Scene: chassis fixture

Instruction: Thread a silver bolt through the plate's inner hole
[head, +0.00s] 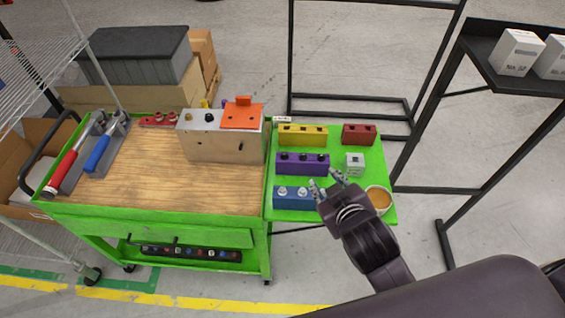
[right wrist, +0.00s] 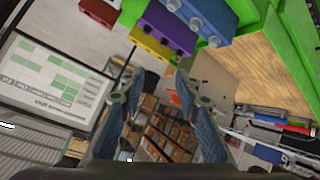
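Silver bolts (head: 283,190) stand upright in a blue block (head: 291,203) on the green side shelf. The bolts (right wrist: 196,24) and blue block also show at the top of the right wrist view. My right gripper (head: 325,179) is just right of the blue block, its fingers apart and empty; in the right wrist view (right wrist: 160,98) only background shows between them. A beige box (head: 215,147) on the cart carries an orange plate (head: 242,118) on its top right. Dark round spots show on its top; I cannot tell holes from bolt heads. My left gripper is out of view.
The shelf also holds a purple block (head: 302,168), a yellow block (head: 302,139), a red block (head: 359,134), a small grey block (head: 355,162) and a round bowl (head: 380,198). Red- and blue-handled tools (head: 97,153) lie at the left. The cart's wooden top (head: 160,187) is clear in front.

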